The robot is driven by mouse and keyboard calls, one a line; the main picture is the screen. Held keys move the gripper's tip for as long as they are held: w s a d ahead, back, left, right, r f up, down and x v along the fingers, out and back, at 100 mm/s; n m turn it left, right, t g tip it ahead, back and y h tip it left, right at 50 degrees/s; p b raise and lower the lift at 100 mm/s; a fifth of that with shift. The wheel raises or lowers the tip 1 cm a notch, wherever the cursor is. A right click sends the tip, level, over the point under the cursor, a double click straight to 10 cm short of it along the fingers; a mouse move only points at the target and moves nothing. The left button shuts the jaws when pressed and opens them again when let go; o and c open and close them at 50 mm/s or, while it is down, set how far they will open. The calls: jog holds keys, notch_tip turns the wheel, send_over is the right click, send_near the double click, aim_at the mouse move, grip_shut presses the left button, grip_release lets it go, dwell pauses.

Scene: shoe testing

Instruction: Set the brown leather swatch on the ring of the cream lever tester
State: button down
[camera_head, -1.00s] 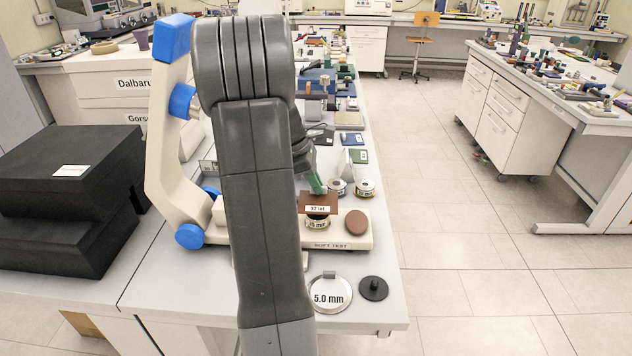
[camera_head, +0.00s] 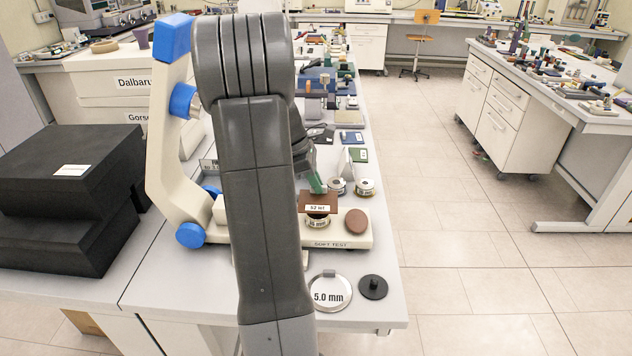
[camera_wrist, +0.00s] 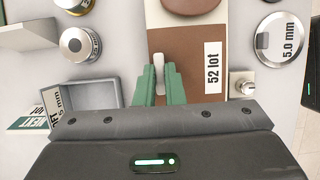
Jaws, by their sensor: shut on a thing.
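The brown leather swatch (camera_head: 312,197) carries a "52 lot" label and sits flat over the metal ring (camera_head: 318,222) of the cream lever tester (camera_head: 170,150). I cannot tell whether it touches the ring all round. In the wrist view the swatch (camera_wrist: 200,85) covers the ring, with a pale tab at its left part. My gripper (camera_wrist: 160,80) has green fingers shut on the swatch at this tab. In the head view the green fingertips (camera_head: 317,184) show just above the swatch's back edge, while my arm hides the tester's middle.
A brown round pad (camera_head: 356,221) lies on the tester base, right of the ring. Two small metal cylinders (camera_head: 364,187) stand behind. A "5.0 mm" disc (camera_head: 329,292) and a black knobbed disc (camera_head: 373,287) lie in front. A grey tray (camera_wrist: 85,100) is left of the fingers.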

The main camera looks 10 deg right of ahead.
jog(key=shift+f+b, duration=0.55)
jog(key=shift+f, duration=0.45)
jog(key=c, duration=1.5)
grip_release()
jog(key=shift+o, duration=0.2)
jog(key=v, duration=1.3)
jog(key=shift+a+r, duration=0.15)
jog(key=shift+r, duration=0.2)
jog(key=x, duration=1.3)
jog(key=shift+f, duration=0.3)
jog(key=shift+r, duration=0.2)
